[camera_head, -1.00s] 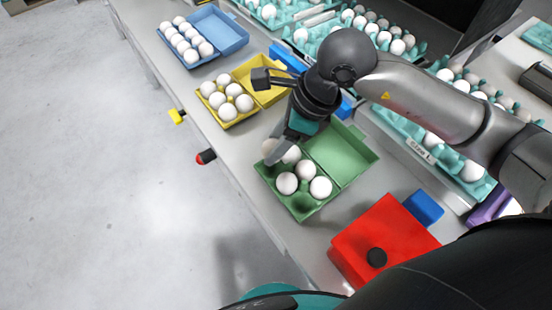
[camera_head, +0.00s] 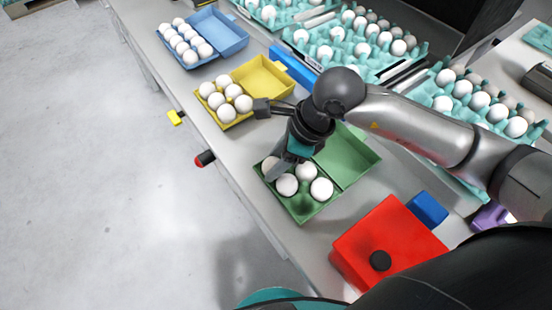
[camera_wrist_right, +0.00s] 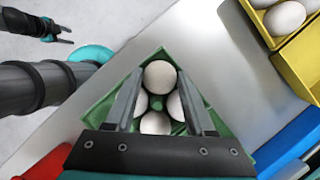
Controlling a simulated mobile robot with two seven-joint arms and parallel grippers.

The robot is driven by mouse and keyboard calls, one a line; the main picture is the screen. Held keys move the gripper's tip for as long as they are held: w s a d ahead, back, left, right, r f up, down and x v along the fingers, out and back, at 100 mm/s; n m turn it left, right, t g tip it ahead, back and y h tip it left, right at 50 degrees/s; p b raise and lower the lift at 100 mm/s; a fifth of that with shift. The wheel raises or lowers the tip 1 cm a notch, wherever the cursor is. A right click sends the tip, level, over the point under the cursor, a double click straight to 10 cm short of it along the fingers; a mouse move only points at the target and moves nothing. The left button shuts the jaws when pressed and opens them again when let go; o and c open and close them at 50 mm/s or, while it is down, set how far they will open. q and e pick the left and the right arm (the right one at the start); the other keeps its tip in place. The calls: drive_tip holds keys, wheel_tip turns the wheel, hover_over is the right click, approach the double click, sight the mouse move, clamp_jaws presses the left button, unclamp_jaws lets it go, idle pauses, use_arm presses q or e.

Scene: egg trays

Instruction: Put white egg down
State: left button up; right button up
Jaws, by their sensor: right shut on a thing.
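My right gripper (camera_head: 281,172) reaches down into the open green carton (camera_head: 301,214). It is shut on a white egg (camera_head: 269,164) at the carton's left corner. In the right wrist view the white egg (camera_wrist_right: 160,77) sits between the fingertips, low among the other eggs. Whether it touches the cup below cannot be told. Other white eggs (camera_head: 321,188) sit in the carton beside it, and the gripper hides part of that row. My left gripper (camera_wrist_right: 62,36) shows in the upper left of the right wrist view, over the floor, its fingers apart and empty.
A yellow carton (camera_head: 262,78) and a blue carton (camera_head: 222,32), both with white eggs, stand farther up the table. A red box (camera_head: 385,243) with a black knob stands nearer. Teal trays (camera_head: 400,62) of eggs lie on the right. The carton's green lid (camera_head: 350,163) lies open.

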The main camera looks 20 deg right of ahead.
drive_tip(key=shift+s+d+f, duration=0.1)
drive_tip(key=shift+s+f, duration=0.1)
drive_tip(key=shift+f, duration=0.3)
drive_tip(key=o, duration=0.6)
drive_tip(key=shift+f, duration=0.1)
drive_tip(key=shift+o, duration=0.5)
drive_tip(key=shift+r, duration=0.35)
drive_tip(key=p+v, duration=0.2)
drive_tip(key=v, duration=1)
drive_tip(key=shift+w+r, duration=0.2)
drive_tip(key=shift+r, duration=0.35)
